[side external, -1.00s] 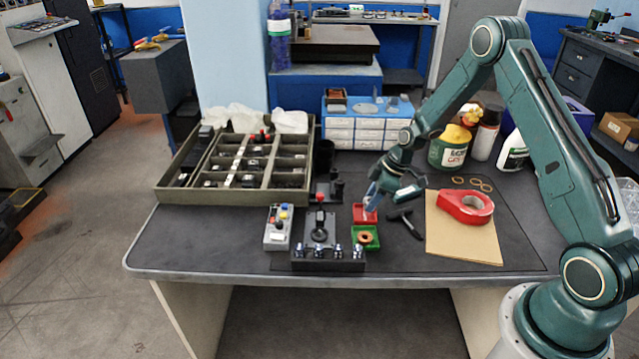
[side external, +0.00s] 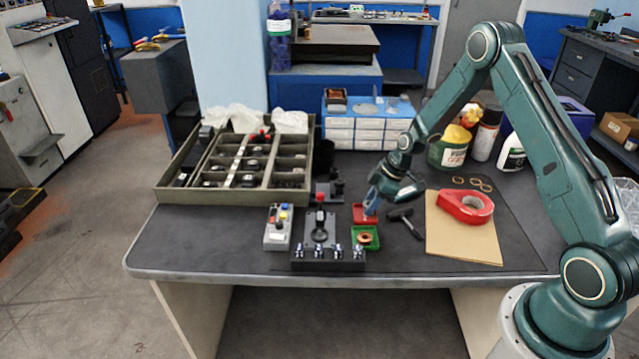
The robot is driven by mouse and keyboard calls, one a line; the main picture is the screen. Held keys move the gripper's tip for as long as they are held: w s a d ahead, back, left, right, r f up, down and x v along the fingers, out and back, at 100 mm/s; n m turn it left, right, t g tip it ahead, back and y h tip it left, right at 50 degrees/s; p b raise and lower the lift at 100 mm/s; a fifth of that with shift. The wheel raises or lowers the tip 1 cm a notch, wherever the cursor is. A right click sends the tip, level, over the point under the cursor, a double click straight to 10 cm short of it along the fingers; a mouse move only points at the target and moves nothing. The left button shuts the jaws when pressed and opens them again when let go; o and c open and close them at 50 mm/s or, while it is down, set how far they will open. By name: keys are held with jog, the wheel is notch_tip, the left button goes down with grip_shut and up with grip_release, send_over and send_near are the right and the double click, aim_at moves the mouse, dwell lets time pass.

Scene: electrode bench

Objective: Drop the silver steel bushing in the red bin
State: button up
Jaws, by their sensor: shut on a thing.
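The small red bin (side external: 360,218) sits on the dark bench mat, just behind a green bin (side external: 357,241). My gripper (side external: 371,208) points down at the red bin, with its fingertips at or just over the bin's right part. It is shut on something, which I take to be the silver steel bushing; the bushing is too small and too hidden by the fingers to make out. I cannot tell whether the fingertips are inside the bin or above it.
A copper-coloured ring (side external: 366,238) lies in the green bin. A black T-shaped tool (side external: 405,222) lies right of the bins. A black fixture (side external: 320,240) stands to the left. A divided tray (side external: 235,180) stands back left.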

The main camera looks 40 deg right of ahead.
jog(key=o, duration=1.1)
jog(key=v, duration=1.3)
jog(key=shift+d+r, duration=0.1)
jog(key=shift+r, duration=0.3)
jog(key=shift+r, duration=0.15)
notch_tip(320, 180, up, 5)
jog(key=shift+f, duration=0.15)
